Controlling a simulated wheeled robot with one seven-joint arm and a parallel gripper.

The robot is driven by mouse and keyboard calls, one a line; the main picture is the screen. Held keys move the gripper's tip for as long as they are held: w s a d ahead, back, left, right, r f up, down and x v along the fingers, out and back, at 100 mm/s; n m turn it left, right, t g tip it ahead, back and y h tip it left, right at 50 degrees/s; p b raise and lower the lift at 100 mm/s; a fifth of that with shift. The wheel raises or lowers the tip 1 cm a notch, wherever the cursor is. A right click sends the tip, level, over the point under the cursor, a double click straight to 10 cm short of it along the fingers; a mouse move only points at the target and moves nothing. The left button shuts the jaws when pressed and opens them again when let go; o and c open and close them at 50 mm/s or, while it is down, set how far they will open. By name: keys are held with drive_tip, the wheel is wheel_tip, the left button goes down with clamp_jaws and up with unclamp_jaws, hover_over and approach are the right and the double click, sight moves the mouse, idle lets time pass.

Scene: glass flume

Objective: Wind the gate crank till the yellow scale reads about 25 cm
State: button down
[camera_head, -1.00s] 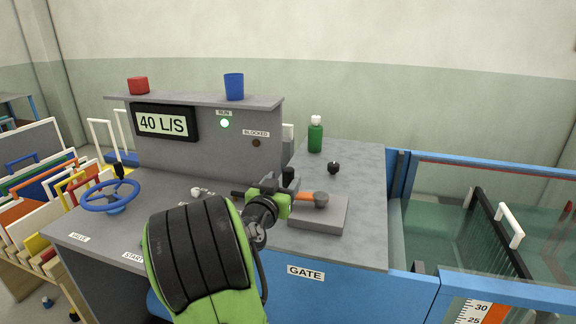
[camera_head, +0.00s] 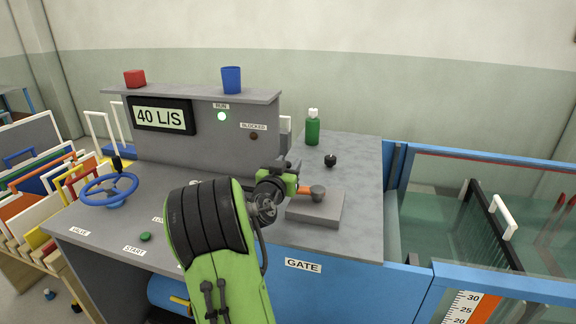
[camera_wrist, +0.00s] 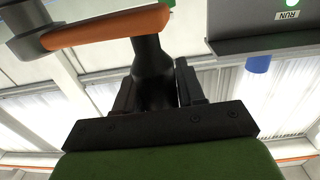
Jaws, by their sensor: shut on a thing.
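The gate crank has a grey hub (camera_head: 318,191) on a grey block (camera_head: 327,209) and a short orange arm (camera_head: 304,189), behind the GATE label (camera_head: 303,265). My gripper (camera_head: 292,179) is shut on the crank's black handle, at the left end of the arm. In the wrist view the black handle (camera_wrist: 151,62) stands between the fingers, with the orange arm (camera_wrist: 107,29) beyond. A white scale with an orange edge (camera_head: 464,308) shows 30, 25 and 20 at the bottom right; its lower part is cut off. I see no yellow scale and cannot make out a reading.
A green bottle (camera_head: 312,130) and a black knob (camera_head: 330,160) stand on the counter behind the crank. A blue handwheel (camera_head: 109,190) and a green START button (camera_head: 145,237) are at left. The display (camera_head: 164,117) reads 40 L/S. The glass flume (camera_head: 450,195) is at right.

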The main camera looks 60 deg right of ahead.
drive_tip(key=shift+d+f+b, duration=0.15)
drive_tip(key=shift+d+b, duration=0.15)
drive_tip(key=shift+b, duration=0.65)
drive_tip(key=shift+d+r+b, duration=0.2)
drive_tip(key=shift+d+b, duration=0.15)
drive_tip(key=shift+b, duration=0.05)
drive_tip(key=c, duration=0.8)
unclamp_jaws()
drive_tip(key=shift+s+d, duration=0.1)
